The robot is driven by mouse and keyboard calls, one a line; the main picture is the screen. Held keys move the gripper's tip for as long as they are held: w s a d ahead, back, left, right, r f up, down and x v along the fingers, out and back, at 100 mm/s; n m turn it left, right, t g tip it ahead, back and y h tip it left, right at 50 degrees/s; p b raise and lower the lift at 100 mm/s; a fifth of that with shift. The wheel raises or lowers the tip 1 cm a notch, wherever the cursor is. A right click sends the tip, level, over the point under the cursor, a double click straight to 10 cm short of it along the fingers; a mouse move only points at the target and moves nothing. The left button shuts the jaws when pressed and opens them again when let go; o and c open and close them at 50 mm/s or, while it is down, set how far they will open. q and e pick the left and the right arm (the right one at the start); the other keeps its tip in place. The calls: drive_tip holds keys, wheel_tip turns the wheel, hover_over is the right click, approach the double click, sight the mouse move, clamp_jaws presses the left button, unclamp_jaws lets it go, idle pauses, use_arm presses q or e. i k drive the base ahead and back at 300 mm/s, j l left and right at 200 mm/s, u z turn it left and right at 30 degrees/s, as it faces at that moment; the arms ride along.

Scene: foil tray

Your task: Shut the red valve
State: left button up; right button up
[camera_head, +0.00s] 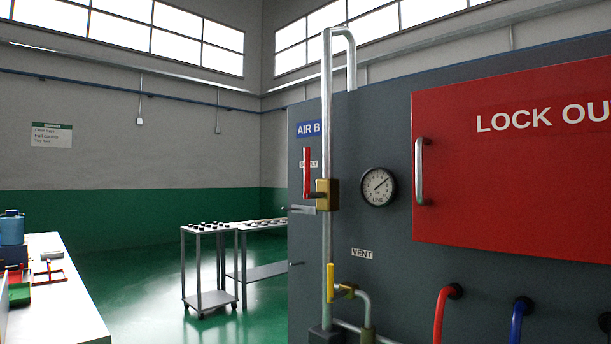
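The red valve's lever (307,173) stands upright beside the vertical grey pipe (327,110), in line with it. Its brass body (327,195) sits on that pipe, at the left part of the dark grey panel (385,110). The lever partly covers a small white label (314,164). A blue sign (308,129) above it reads "AIR B". Neither of my grippers shows in the head view.
A yellow-handled valve (331,283) sits lower on the pipework, below a "VENT" label (362,254). A round gauge (378,187) and a red lock-out door (520,170) are to the right. A cart (209,300) and a white table (65,310) stand left; green floor lies between.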

sight(307, 195)
drive_tip(key=i+j+z, duration=0.2)
drive_tip(key=j+z, duration=0.25)
drive_tip(key=i+j+z, duration=0.15)
drive_tip(key=j+z, duration=0.15)
drive_tip(key=z, duration=0.15)
drive_tip(key=i+j+z, duration=0.2)
drive_tip(key=j, duration=0.7)
drive_tip(key=j+z, duration=0.15)
drive_tip(key=j, duration=0.8)
drive_tip(key=i+j, duration=0.1)
drive_tip(key=j, duration=1.55)
